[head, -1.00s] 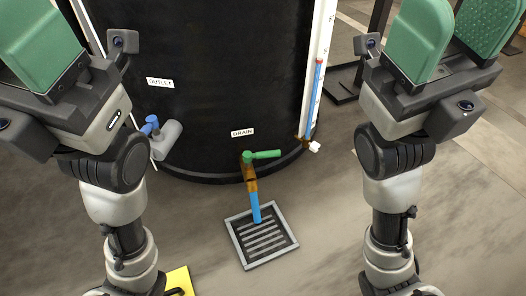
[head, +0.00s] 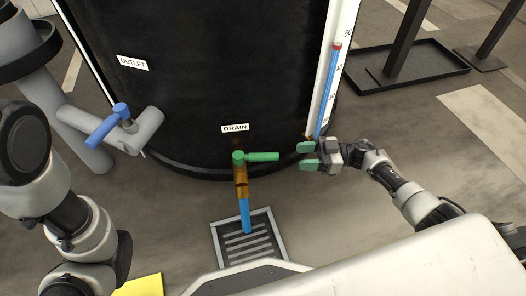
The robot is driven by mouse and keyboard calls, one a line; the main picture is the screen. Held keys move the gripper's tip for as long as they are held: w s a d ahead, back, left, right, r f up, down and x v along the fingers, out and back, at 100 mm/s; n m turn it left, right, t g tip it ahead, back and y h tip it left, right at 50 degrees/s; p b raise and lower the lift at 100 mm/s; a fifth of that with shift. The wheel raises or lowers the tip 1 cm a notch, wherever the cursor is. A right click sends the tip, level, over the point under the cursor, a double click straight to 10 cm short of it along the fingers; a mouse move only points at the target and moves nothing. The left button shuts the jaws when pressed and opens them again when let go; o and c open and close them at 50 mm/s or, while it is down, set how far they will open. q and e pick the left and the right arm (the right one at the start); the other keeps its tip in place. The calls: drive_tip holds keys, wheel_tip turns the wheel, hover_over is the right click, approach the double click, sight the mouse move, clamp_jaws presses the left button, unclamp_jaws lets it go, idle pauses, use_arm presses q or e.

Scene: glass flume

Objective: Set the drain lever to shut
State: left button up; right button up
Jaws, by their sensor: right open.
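The drain lever (head: 262,157) is a green handle on a brass valve at the foot of the black tank, under the DRAIN label (head: 235,128). It points right, across the brass pipe (head: 241,181), which runs down into a blue tube (head: 245,214). My right gripper (head: 306,156) is open, with green-padded fingers pointing left. It is a little to the right of the lever's tip, and a gap shows between them. My left arm shows at the left edge, but its gripper is out of view.
A blue-handled outlet valve (head: 108,124) on a grey pipe is at the left. A floor grate (head: 244,242) lies below the drain. A level gauge (head: 328,90) stands on the tank's right side, close behind my right gripper. A yellow object (head: 140,286) is at the bottom.

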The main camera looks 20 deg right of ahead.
sight(269, 157)
drive_tip(key=b+x, duration=0.4)
drive_tip(key=x, duration=0.5)
drive_tip(key=shift+f, duration=0.1)
drive_tip(key=shift+w+a+r, duration=0.15)
drive_tip(key=shift+a+r, duration=0.05)
drive_tip(key=shift+a, duration=0.55)
drive_tip(key=shift+c, duration=0.3)
clamp_jaws()
drive_tip(key=shift+d, duration=0.1)
